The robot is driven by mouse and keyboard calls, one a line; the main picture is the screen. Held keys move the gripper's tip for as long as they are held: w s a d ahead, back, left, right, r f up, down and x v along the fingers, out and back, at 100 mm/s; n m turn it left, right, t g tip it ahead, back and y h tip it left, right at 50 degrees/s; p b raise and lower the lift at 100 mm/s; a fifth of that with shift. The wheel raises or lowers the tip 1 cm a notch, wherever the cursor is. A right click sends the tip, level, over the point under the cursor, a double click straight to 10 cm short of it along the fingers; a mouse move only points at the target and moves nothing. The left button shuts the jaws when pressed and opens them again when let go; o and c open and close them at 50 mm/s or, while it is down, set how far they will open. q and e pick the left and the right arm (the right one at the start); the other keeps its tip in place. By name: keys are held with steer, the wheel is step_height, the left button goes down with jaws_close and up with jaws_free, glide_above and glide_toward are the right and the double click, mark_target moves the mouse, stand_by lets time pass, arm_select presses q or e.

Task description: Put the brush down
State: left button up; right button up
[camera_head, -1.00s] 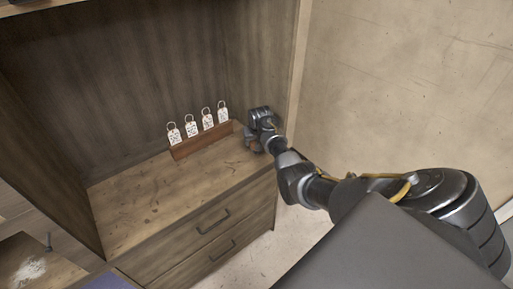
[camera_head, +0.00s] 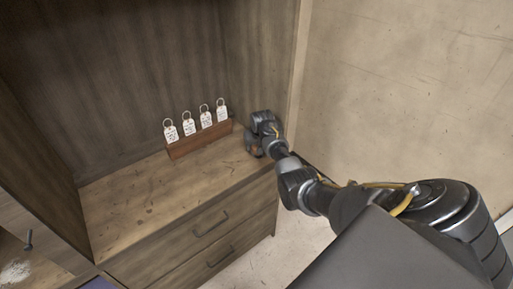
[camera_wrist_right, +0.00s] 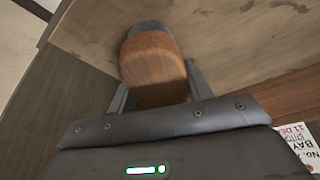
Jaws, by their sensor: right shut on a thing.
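My right gripper (camera_head: 256,146) is at the right end of the wooden cabinet top, beside the tag rack. It is shut on the brush (camera_wrist_right: 152,62), whose rounded wooden body with a dark grey end shows between the fingers in the right wrist view. In the head view only a small brown part of the brush shows under the gripper. The brush is over the cabinet top (camera_head: 150,205), close to its surface; I cannot tell if it touches. My left gripper is not in view.
A wooden rack (camera_head: 200,139) with several white hanging tags stands at the back of the cabinet top, just left of my right gripper. The left part of the top is clear. A side panel rises behind the gripper. Drawers (camera_head: 212,225) are below.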

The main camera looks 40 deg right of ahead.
steer(key=shift+f, duration=0.1)
steer(key=shift+s+f, duration=0.1)
steer(key=shift+f, duration=0.2)
steer(key=o, duration=1.1)
steer(key=shift+a+f, duration=0.1)
steer(key=shift+a, duration=0.1)
steer(key=shift+s+f, duration=0.1)
steer(key=shift+s, duration=0.05)
steer(key=shift+s+d, duration=0.1)
steer(key=shift+d, duration=0.05)
steer(key=v, duration=0.8)
steer(key=w+v, duration=0.1)
steer(key=v, duration=0.4)
steer(key=shift+d, duration=0.15)
